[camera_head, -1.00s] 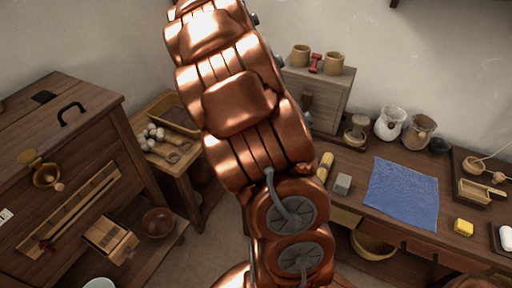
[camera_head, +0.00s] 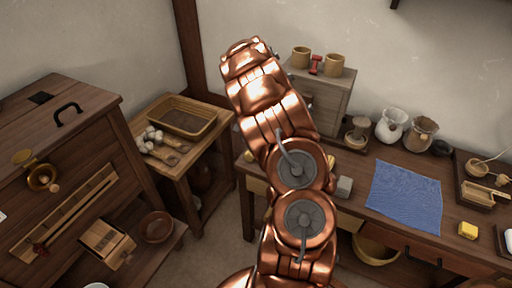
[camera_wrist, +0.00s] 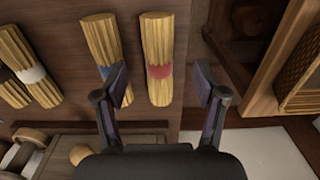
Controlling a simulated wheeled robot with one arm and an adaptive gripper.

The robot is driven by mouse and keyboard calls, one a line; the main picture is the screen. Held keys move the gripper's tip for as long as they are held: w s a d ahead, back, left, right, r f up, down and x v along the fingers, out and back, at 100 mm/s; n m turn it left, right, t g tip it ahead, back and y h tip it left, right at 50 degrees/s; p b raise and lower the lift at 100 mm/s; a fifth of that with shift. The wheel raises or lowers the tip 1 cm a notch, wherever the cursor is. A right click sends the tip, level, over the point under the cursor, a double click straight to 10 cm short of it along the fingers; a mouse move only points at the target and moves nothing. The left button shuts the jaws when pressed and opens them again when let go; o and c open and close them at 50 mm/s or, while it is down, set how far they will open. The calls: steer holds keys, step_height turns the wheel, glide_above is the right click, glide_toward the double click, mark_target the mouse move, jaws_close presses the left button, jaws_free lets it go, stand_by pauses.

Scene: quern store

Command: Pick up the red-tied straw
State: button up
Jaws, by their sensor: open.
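The red-tied straw (camera_wrist: 158,60) is a yellow bundle with a red band, lying on the dark wooden bench top (camera_wrist: 200,30) in the wrist view. My gripper (camera_wrist: 159,82) is open and empty, its fingers on either side of the red-tied straw in the picture; whether they are at its height I cannot tell. A blue-tied straw bundle (camera_wrist: 99,40) lies close to its left, partly covered by the left finger. A white-tied bundle (camera_wrist: 32,72) lies further left. In the head view my arm hides most of the straw; a small yellow bit shows beside it.
A small cabinet (camera_head: 333,85) with two cups and a red item stands at the bench's back. A grey block (camera_head: 344,187) and blue cloth (camera_head: 404,195) lie to the right. A side table with a basket (camera_head: 183,116) stands left, across a gap showing floor.

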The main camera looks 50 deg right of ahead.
steer(key=shift+s+d+f+p, duration=0.1)
steer(key=shift+f+p, duration=0.2)
steer(key=shift+f, duration=1)
steer(key=shift+s+f+p, duration=0.1)
steer(key=shift+f+p, duration=0.2)
steer(key=shift+f, duration=1)
steer(key=shift+w, duration=0.1)
steer(key=shift+c, duration=0.2)
steer(key=shift+r, duration=0.1)
steer(key=c, duration=1.3)
